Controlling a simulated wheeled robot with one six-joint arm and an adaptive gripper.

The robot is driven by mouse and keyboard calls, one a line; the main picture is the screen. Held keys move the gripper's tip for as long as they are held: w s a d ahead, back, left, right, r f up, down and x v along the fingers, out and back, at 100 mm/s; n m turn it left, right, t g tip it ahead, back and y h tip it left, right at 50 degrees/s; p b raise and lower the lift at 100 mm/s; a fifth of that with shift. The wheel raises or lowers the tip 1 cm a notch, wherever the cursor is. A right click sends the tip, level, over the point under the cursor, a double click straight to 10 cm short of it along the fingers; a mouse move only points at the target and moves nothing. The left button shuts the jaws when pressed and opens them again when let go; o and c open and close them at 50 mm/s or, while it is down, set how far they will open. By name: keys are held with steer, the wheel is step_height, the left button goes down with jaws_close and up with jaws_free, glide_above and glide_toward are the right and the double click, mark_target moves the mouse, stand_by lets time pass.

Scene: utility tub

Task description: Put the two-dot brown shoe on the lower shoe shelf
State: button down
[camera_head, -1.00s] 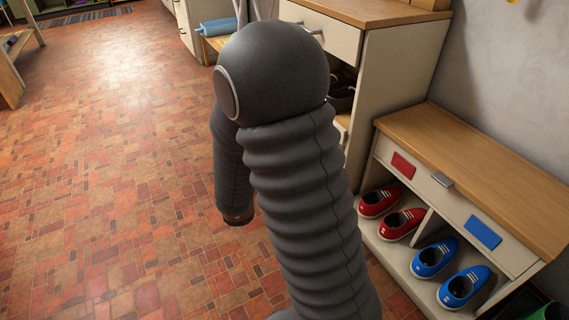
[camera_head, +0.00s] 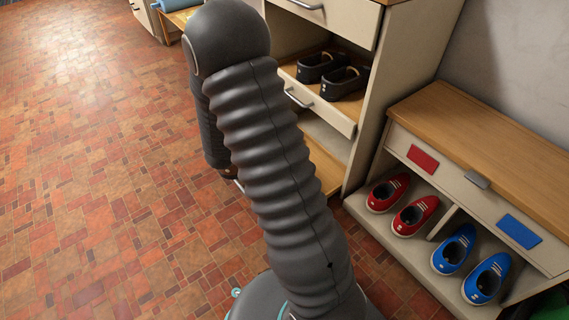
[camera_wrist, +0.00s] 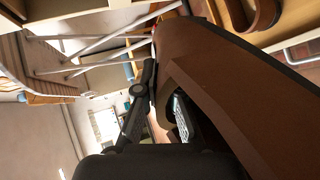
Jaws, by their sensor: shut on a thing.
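A brown shoe (camera_wrist: 225,85) fills the right of the wrist view, tilted and very close. My gripper (camera_wrist: 165,110) is shut on it, with one dark finger outside and a pad inside its opening. I cannot see the dots on it. In the head view my arm hides the gripper; only a small brown bit shows below the forearm. The cabinet's upper shoe shelf (camera_head: 305,70) bears a pair of black shoes (camera_head: 335,75). The lower shoe shelf (camera_head: 330,170) is below it; its visible part is bare, and my arm covers its left part.
A low bench (camera_head: 480,150) at the right holds red shoes (camera_head: 402,203) and blue shoes (camera_head: 470,263) in separate compartments. A drawer with a handle (camera_head: 325,20) is above the black shoes. The tiled floor (camera_head: 90,170) at the left is clear.

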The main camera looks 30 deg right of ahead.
steer(key=s+d+f+m+g+h+b, duration=0.1)
steer(key=s+d+f+m+g+h, duration=0.3)
steer(key=d+f, duration=0.6)
steer(key=s+d+f+m+g+h+b, duration=0.1)
steer(key=s+d+f+m+g, duration=0.35)
steer(key=d, duration=0.85)
steer(key=shift+g, duration=0.55)
steer(key=shift+w+d+f+b, duration=0.15)
steer(key=shift+f+b, duration=0.1)
steer(key=shift+f, duration=1.9)
steer(key=shift+w+d+f+b, duration=0.15)
steer(key=shift+f+b, duration=0.15)
steer(key=shift+f, duration=1.9)
steer(key=shift+w+d+f+b, duration=0.15)
steer(key=shift+f+b, duration=0.1)
steer(key=shift+f, duration=1.9)
steer(key=shift+s, duration=0.1)
steer(key=c, duration=1.3)
jaws_free()
steer(key=shift+f, duration=0.15)
